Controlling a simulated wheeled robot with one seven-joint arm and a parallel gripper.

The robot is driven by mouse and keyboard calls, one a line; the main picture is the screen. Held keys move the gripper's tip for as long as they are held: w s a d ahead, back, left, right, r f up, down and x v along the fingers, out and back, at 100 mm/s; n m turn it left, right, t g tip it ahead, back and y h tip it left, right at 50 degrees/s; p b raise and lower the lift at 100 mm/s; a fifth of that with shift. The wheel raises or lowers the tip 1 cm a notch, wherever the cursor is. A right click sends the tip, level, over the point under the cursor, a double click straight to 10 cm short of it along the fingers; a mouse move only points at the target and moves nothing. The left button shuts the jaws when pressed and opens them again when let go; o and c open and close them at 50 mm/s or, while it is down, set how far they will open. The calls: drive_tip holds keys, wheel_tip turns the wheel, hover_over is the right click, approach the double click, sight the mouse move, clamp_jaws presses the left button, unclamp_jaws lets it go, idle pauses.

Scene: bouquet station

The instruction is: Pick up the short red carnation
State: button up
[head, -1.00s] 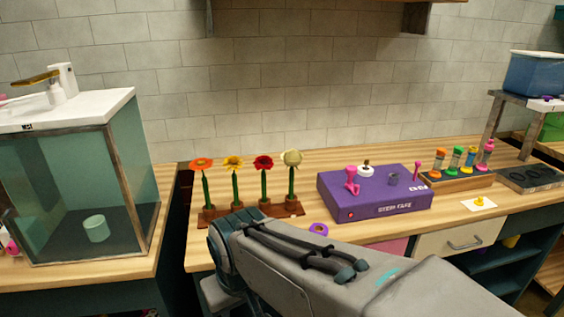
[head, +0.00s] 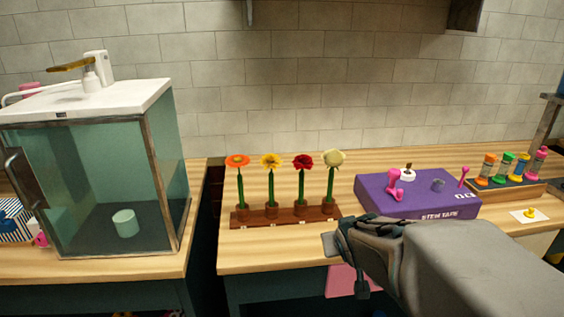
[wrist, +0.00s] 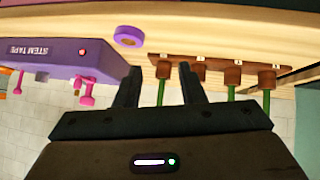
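The red carnation (head: 303,161) stands upright on a green stem in the brown wooden rack (head: 258,217), third from the left of the flowers in the head view. An orange flower (head: 237,161), a yellow flower (head: 270,160) and a cream flower (head: 333,161) share the rack. My gripper (wrist: 160,68) is open and empty. In the head view it is in front of the rack's right end. The wrist view is upside down; one green stem (wrist: 162,92) shows between the fingers, apart from them. The blooms are hidden there behind my gripper.
A purple stem tape box (head: 418,198) with pink pieces stands right of the rack. A purple ring (wrist: 128,37) lies on the counter near the rack. A glass cabinet (head: 100,170) stands at the left beyond a gap between counters. Coloured tubes (head: 506,167) stand at the far right.

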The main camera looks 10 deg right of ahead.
drive_tip(key=w+n+t+y+b, duration=0.1)
drive_tip(key=w+t+y, duration=0.1)
drive_tip(key=w+t, duration=0.35)
drive_tip(key=n+t+y+b, duration=0.2)
drive_tip(key=t+y, duration=0.1)
drive_tip(key=y, duration=0.3)
approach(303, 181)
drive_tip(key=x, duration=0.4)
drive_tip(key=shift+w+a, duration=0.1)
drive_tip(key=shift+w, duration=0.3)
drive_tip(key=shift+x, duration=3)
clamp_jaws()
